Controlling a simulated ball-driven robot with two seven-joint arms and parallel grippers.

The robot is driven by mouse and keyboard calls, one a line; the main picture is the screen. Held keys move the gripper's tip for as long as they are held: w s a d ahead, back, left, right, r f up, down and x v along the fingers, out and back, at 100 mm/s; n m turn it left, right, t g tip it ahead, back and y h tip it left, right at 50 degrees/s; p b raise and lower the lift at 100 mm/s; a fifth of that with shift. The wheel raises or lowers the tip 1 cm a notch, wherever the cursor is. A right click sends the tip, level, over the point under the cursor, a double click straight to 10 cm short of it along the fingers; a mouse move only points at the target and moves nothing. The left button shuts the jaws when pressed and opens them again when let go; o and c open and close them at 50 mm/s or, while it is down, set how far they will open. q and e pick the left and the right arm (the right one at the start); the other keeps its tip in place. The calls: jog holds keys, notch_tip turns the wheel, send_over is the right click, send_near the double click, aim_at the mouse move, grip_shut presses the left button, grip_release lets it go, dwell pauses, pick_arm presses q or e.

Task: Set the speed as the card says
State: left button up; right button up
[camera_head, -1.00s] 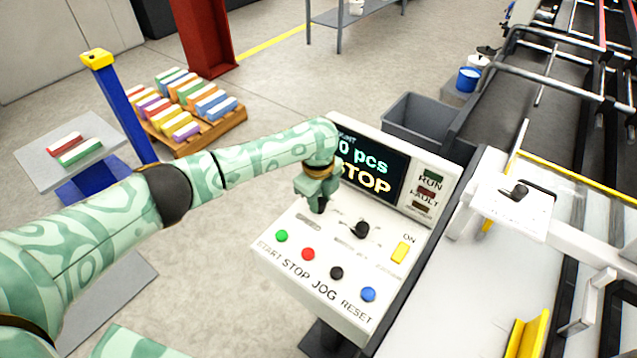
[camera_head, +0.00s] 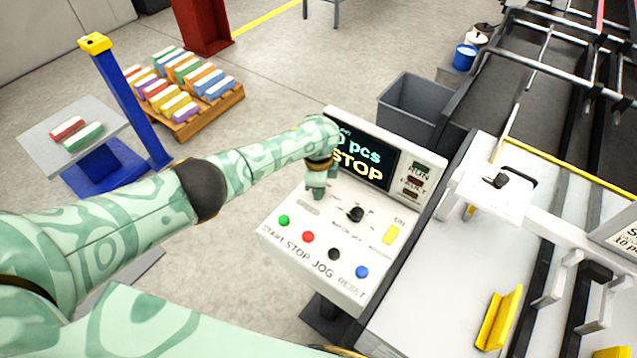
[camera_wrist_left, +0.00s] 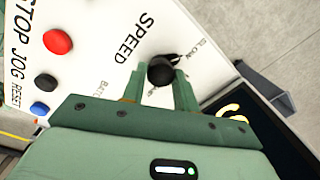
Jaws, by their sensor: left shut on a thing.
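My left gripper (camera_head: 317,190) is lowered onto the upper left of the sloping control panel (camera_head: 300,262). In the left wrist view its fingers (camera_wrist_left: 160,88) are shut on the black speed knob (camera_wrist_left: 160,70), beside the word SPEED and a SLOW mark. In the head view the gripper hides this knob. The knob's exact setting is hard to read. The display (camera_head: 366,158) reads STOP, with a pcs count partly hidden by my arm. A white card (camera_head: 622,238) with black text is cut off at the right edge; its text is not readable in full. My right gripper is out of view.
A second black knob (camera_head: 355,214) sits just right of my left gripper. Green (camera_head: 284,220), red (camera_head: 308,237), black (camera_head: 334,254) and blue (camera_head: 362,272) buttons line the front. A yellow switch (camera_head: 391,234) is at the right. A grey bin (camera_head: 405,105) stands behind.

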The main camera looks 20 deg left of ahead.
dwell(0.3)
pick_arm(q)
jog(key=o, duration=1)
jog(key=shift+c, duration=0.2)
notch_tip(320, 180, up, 16)
jog(key=p, duration=0.6)
jog(key=shift+s+r, duration=0.15)
jog(key=shift+s, duration=0.2)
jog(key=shift+d, duration=0.1)
